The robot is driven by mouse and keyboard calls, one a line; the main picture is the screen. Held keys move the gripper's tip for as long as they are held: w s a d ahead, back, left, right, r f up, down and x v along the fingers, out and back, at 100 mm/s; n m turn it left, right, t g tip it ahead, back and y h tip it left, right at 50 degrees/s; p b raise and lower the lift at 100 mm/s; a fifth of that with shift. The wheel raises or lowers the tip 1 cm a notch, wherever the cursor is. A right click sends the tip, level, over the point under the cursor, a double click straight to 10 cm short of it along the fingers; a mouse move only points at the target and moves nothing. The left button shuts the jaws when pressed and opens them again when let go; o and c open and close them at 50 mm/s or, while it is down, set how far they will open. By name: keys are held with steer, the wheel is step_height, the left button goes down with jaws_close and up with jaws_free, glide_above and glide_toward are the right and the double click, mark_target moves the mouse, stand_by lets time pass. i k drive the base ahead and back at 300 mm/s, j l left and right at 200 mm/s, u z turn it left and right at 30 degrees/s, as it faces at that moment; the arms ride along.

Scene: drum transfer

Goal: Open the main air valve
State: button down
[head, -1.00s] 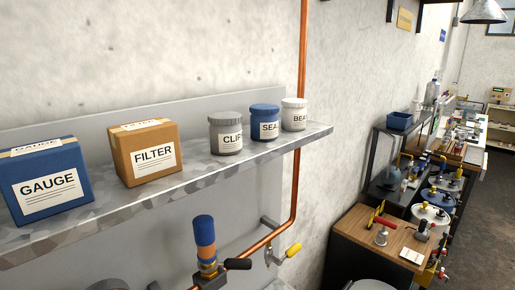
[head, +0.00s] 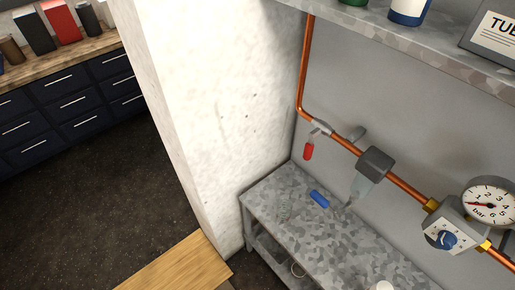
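A copper pipe (head: 303,62) comes down the wall and bends to run right. Just past the bend a small metal valve body (head: 319,127) sits on it, with a red handle (head: 308,151) hanging down, across the line of the pipe. It looks like the main air valve, but I see no label. Further right are a dark grey block (head: 375,163) with a bowl below it, a regulator with a blue knob (head: 443,240), and a round pressure gauge (head: 488,202) with a red needle. My gripper is not in view.
A grey metal bench (head: 263,207) stands below the pipe, with a blue cylinder (head: 319,198) on it. A shelf (head: 430,37) overhangs the pipe. A white wall pillar (head: 205,120) stands left of the bench. A wooden surface (head: 180,268) is in front. Dark floor lies left.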

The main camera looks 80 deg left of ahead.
mark_target(308, 149)
steer(key=u, duration=2.35)
steer(key=i+j+z, duration=0.2)
steer(key=j, duration=0.2)
